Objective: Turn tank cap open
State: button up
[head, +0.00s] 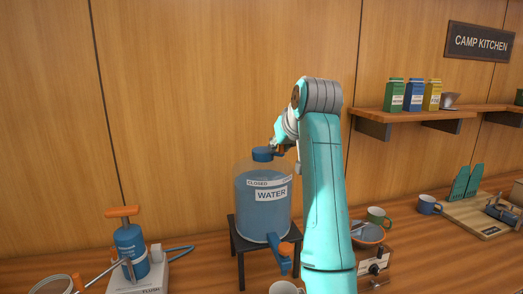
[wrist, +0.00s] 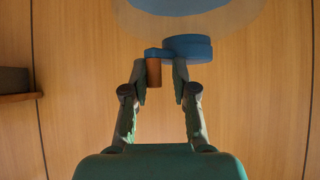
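The blue water tank (head: 262,215) is clear-walled, labelled WATER, and stands upright on a dark stand. A strip near its top reads CLOSED at the left; its right end is partly hidden by my arm. The blue cap (head: 263,154) sits on top and also shows in the wrist view (wrist: 188,48). An orange-brown grip (wrist: 153,73) sticks out from the cap's side. My gripper (wrist: 160,66) is open, its two fingers on either side of this grip. The left finger is very close to it; a gap shows at the right finger. Contact is unclear.
The dark stand (head: 237,242) holds the tank on the wooden counter. A blue pump with an orange handle (head: 130,247) stands at left. A shelf (head: 420,114) with cartons hangs at right. The wall stands close behind the tank.

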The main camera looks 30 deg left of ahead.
jog(key=o, duration=0.5)
jog(key=shift+w+f, duration=0.1)
jog(key=shift+f, duration=0.05)
jog(key=shift+r, duration=4.65)
